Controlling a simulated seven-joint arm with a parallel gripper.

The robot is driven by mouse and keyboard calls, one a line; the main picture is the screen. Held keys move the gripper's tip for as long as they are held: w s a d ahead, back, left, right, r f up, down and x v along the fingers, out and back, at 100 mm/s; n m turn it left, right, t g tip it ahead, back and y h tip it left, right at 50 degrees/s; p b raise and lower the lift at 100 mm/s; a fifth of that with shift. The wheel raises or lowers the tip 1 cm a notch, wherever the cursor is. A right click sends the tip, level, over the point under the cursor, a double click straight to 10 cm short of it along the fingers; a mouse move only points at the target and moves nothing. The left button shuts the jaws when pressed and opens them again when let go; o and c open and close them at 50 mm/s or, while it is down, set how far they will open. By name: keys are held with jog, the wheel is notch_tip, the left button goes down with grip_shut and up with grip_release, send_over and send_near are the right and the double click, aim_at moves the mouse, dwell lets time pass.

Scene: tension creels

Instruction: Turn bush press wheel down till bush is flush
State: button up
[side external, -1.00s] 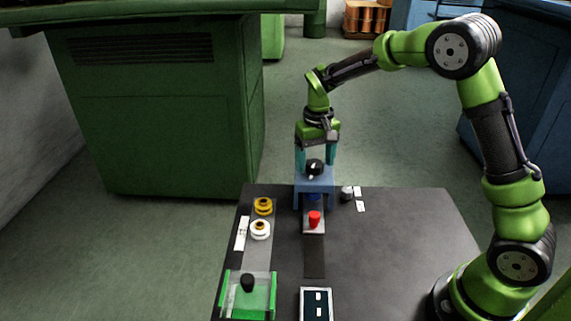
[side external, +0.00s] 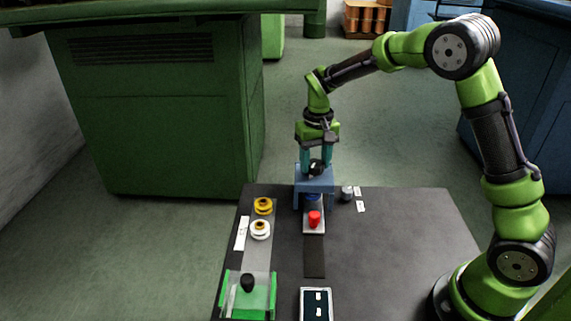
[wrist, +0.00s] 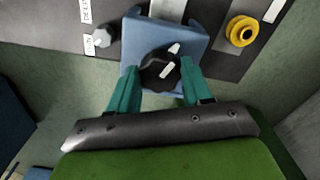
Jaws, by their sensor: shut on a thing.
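The bush press is a blue frame (side external: 301,186) at the far end of the dark table. On its top sits a black press wheel (wrist: 156,72) with a white pointer mark. My gripper (side external: 316,165) points down over the press, its teal fingers shut on opposite sides of the wheel. In the wrist view the pointer slants up to the right. A darker blue part (side external: 313,197) shows under the frame. The bush and how far it is seated cannot be made out.
A red part (side external: 314,219) stands on a pale plate before the press. A grey knob (side external: 347,193) with labels is to the right. Yellow (side external: 263,206) and white (side external: 260,230) spools stand left. A green fixture (side external: 247,300) and a panel (side external: 316,304) are nearer.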

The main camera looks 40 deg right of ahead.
jog(key=m, duration=0.4)
jog(key=shift+m, duration=0.3)
jog(key=m, duration=0.3)
jog(key=shift+m, duration=0.3)
jog(key=m, duration=0.3)
jog(key=shift+a, duration=0.1)
jog(key=shift+w+m, duration=0.1)
jog(key=shift+m, duration=1.8)
jog(key=o, duration=1)
jog(key=shift+o, duration=0.2)
